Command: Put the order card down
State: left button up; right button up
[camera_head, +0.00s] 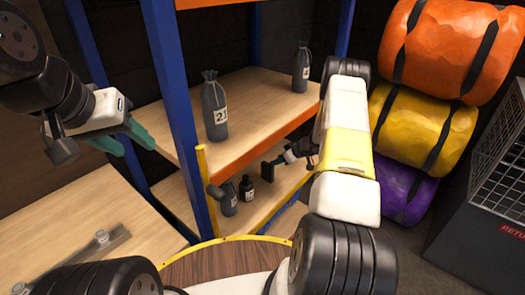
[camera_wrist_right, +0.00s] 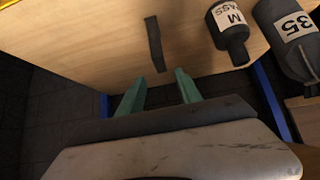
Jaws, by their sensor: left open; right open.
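A thin dark upright piece (camera_head: 267,171), which looks like the order card, stands on the lower shelf (camera_head: 172,197) in the head view. In the right wrist view the dark strip (camera_wrist_right: 155,44) shows nearly edge-on, just beyond my fingertips. I cannot read anything on it. My right gripper (camera_wrist_right: 160,88) is open and empty, its teal fingers spread with a small gap to the strip. In the head view my right gripper (camera_head: 279,160) is small and partly hidden by its arm. My left gripper (camera_head: 130,142) is open and empty above the wooden table at left.
On the lower shelf stand a small dark bottle (camera_head: 247,189) and a grey bag (camera_head: 226,199). The upper shelf holds tagged grey bags (camera_head: 214,107). A blue post (camera_head: 176,85) and yellow post (camera_head: 206,190) stand near. Rolled bundles (camera_head: 425,125) and a grey bin (camera_head: 480,220) are at right.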

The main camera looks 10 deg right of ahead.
jog(key=shift+v, duration=1.65)
